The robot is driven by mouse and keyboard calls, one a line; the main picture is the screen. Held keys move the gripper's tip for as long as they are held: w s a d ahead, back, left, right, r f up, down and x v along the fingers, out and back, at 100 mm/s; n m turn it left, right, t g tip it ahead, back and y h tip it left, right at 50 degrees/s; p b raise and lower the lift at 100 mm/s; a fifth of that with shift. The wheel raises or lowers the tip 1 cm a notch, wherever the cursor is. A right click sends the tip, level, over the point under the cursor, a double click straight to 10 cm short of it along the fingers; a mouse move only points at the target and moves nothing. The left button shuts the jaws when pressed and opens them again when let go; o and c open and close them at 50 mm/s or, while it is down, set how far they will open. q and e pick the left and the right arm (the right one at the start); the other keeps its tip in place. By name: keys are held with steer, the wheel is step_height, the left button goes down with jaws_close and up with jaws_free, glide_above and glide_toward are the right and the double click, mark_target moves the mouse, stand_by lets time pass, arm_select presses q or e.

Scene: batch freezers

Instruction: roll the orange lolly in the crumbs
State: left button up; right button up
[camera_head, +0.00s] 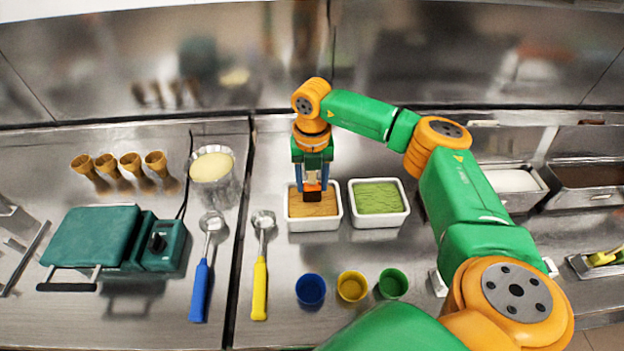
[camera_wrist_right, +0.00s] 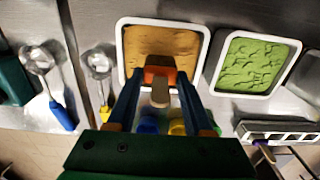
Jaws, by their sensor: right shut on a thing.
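My right gripper (camera_head: 312,184) is shut on the orange lolly (camera_wrist_right: 160,73), whose pale stick (camera_wrist_right: 160,94) points back between the fingers in the wrist view. The lolly is small and partly hidden by the gripper in the head view. It is at the white tray of tan crumbs (camera_head: 328,208), over its left-middle part; I cannot tell whether it touches the crumbs. The tan tray also shows in the wrist view (camera_wrist_right: 190,42). My left gripper is not in view.
A white tray of green crumbs (camera_head: 378,198) stands just right. Blue (camera_head: 310,290), yellow (camera_head: 352,286) and green (camera_head: 392,284) cups stand in front. A yellow-handled scoop (camera_head: 260,285), a blue-handled scoop (camera_head: 200,290), a container (camera_head: 213,180) and a green waffle iron (camera_head: 92,236) lie left.

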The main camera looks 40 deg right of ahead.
mark_target(312, 200)
steer(key=shift+f+b, duration=1.6)
steer(key=shift+f, duration=0.8)
steer(key=shift+r, duration=0.15)
steer(key=shift+d, duration=0.1)
steer(key=shift+s+d+p, duration=0.3)
steer(key=shift+s+d, duration=0.15)
steer(key=shift+d, duration=0.2)
steer(key=shift+w+a, duration=0.45)
steer(key=shift+a, duration=0.25)
steer(key=shift+w+a, duration=0.45)
steer(key=shift+a, duration=0.25)
steer(key=shift+s+d, duration=0.45)
steer(key=shift+d, duration=0.25)
steer(key=shift+s+d, duration=0.45)
steer(key=shift+d, duration=0.25)
steer(key=shift+w+a, duration=0.45)
steer(key=shift+a, duration=0.3)
